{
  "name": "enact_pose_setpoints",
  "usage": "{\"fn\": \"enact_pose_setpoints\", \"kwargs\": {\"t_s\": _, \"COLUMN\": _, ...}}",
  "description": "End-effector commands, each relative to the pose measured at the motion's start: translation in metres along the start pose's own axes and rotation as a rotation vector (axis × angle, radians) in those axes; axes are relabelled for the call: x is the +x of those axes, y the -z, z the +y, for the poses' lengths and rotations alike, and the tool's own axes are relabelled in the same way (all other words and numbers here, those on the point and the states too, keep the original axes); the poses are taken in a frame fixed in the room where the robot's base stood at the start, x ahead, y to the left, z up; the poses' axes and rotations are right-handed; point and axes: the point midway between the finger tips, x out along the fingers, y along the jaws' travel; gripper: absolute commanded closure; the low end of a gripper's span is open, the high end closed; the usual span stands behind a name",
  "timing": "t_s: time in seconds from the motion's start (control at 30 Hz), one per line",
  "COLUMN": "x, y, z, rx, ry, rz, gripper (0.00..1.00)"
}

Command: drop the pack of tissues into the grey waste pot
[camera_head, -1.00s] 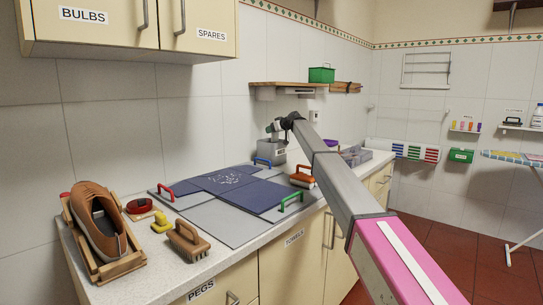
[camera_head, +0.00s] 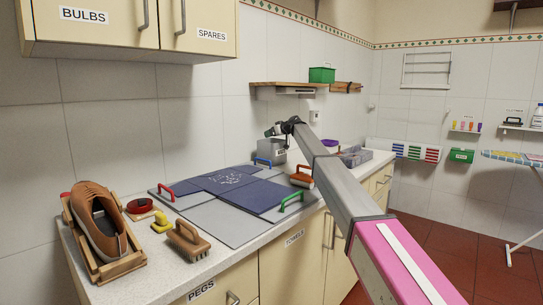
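The grey waste pot (camera_head: 266,150) stands at the far part of the worktop, against the tiled wall, with a small label on its front. My gripper (camera_head: 271,133) is at the end of my outstretched arm, just above the pot's rim. It is small and dark at this distance, so I cannot tell whether its fingers are open or shut. I cannot make out the pack of tissues; whether it is in my gripper or inside the pot does not show. The pot's inside is hidden.
A blue-grey mat (camera_head: 228,184) with coloured handles covers the middle of the worktop. A brown shoe (camera_head: 100,222) in a wooden frame and a brush (camera_head: 188,240) lie nearer. A wooden shelf (camera_head: 285,85) hangs above the pot. My arm crosses the worktop's right part.

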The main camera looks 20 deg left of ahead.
Motion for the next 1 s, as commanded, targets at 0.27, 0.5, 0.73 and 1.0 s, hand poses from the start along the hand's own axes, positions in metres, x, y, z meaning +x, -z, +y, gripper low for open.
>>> {"fn": "enact_pose_setpoints", "kwargs": {"t_s": 0.27, "x": -0.031, "y": -0.001, "z": -0.001, "rx": 0.000, "ry": -0.002, "rz": 0.001, "gripper": 0.16}}
{"fn": "enact_pose_setpoints", "kwargs": {"t_s": 0.5, "x": -0.076, "y": -0.001, "z": -0.002, "rx": 0.000, "ry": -0.001, "rz": 0.001, "gripper": 0.16}}
{"fn": "enact_pose_setpoints", "kwargs": {"t_s": 0.73, "x": -0.104, "y": -0.001, "z": -0.001, "rx": 0.000, "ry": -0.001, "rz": 0.000, "gripper": 0.16}}
{"fn": "enact_pose_setpoints", "kwargs": {"t_s": 1.0, "x": -0.106, "y": 0.000, "z": 0.000, "rx": 0.000, "ry": 0.000, "rz": 0.000, "gripper": 0.16}}
